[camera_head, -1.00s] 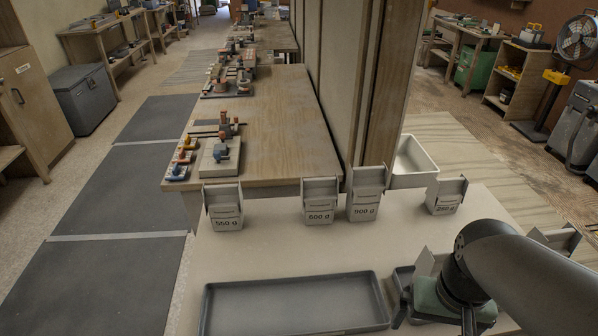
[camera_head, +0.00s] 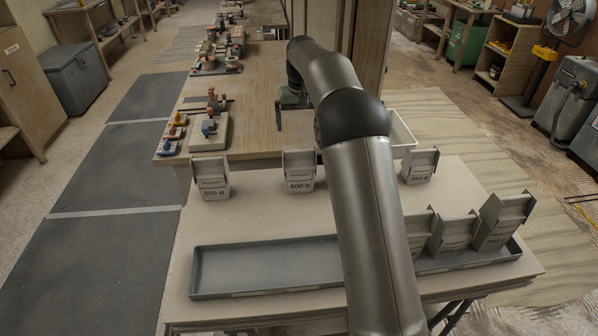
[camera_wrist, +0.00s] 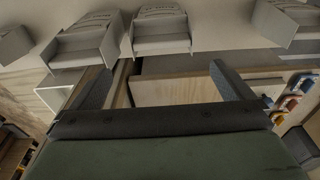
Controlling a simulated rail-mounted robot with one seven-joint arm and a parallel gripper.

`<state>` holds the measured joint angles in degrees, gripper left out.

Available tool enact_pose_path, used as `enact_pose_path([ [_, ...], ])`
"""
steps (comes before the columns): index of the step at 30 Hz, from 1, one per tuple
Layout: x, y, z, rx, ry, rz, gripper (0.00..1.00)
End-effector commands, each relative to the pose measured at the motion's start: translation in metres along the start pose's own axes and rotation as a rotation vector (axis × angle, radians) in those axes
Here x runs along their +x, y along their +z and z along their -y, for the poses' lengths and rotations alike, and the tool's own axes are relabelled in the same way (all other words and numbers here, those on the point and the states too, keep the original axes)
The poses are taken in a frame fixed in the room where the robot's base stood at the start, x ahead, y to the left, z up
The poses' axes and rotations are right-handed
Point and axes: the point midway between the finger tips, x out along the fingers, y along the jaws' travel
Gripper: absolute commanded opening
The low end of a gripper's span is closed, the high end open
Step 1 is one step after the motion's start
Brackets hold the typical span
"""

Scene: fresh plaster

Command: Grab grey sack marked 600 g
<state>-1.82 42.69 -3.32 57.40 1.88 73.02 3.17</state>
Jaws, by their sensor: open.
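The grey sack marked 600 g (camera_head: 299,174) stands upright on the pale table, left of my arm. In the wrist view, a sack ahead in the upper middle (camera_wrist: 161,34) appears to be the same one; its label is not readable there. My gripper (camera_head: 291,112) is beyond the sack, above the wooden bench's near end. In the wrist view my gripper (camera_wrist: 160,72) has its two fingers wide apart with nothing between them, and it is clear of the sack.
The 550 g sack (camera_head: 212,180) stands to the left, the 250 g sack (camera_head: 419,167) to the right. The 900 g sack is hidden behind my arm in the head view. A grey tray (camera_head: 265,268) lies in front; several sacks (camera_head: 452,236) stand at its right end. A white bin (camera_head: 402,132) is behind.

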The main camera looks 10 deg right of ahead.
Motion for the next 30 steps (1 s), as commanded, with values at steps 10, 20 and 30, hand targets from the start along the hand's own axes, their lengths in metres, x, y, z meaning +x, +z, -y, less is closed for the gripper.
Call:
enact_pose_path([
  [10,0.075,0.001,0.0,0.0,0.0,0.006,1.0],
  [20,0.108,0.0,0.0,0.0,0.0,0.002,1.0],
  [30,0.152,-0.004,0.002,0.0,0.0,0.003,1.0],
])
